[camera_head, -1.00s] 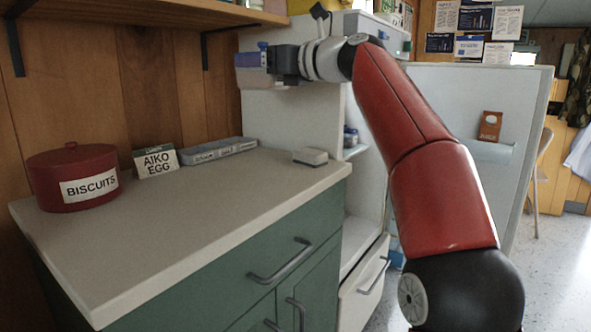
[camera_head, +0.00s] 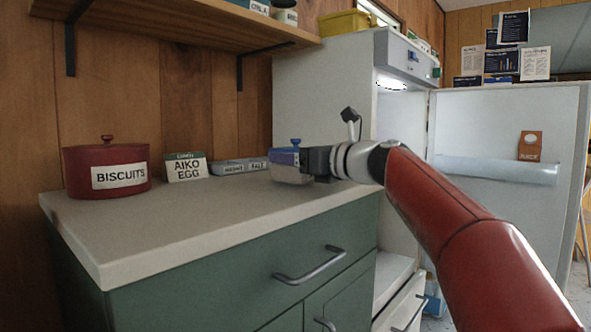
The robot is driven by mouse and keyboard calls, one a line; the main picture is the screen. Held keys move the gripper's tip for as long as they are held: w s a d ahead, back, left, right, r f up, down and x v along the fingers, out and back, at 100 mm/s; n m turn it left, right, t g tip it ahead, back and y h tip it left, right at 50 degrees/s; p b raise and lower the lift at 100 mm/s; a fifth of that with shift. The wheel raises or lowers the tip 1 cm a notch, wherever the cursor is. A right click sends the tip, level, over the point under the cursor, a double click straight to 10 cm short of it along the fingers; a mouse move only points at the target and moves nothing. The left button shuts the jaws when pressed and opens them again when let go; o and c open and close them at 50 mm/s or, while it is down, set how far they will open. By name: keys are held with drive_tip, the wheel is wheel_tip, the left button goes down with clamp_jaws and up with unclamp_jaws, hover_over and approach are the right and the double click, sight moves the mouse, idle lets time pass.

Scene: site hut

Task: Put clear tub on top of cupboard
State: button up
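The clear tub (camera_head: 291,170), with a blue lid and a knob on it, is at the far right part of the cupboard's pale top. The green cupboard (camera_head: 235,278) has a drawer and doors with metal handles. My gripper (camera_head: 306,160) reaches in from the right and meets the tub's right side. Its fingers are mostly hidden, but it appears shut on the tub. The tub is upright and low over the top; I cannot tell whether its base touches.
A wall shelf (camera_head: 180,22) hangs above. An open fridge (camera_head: 325,95) stands right. The top's front middle is clear.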

drive_tip(key=shift+f, duration=0.25)
drive_tip(key=o, duration=1.2)
drive_tip(key=shift+f, duration=0.1)
drive_tip(key=shift+r, duration=0.25)
drive_tip(key=v, duration=1.2)
drive_tip(key=shift+s+f, duration=0.1)
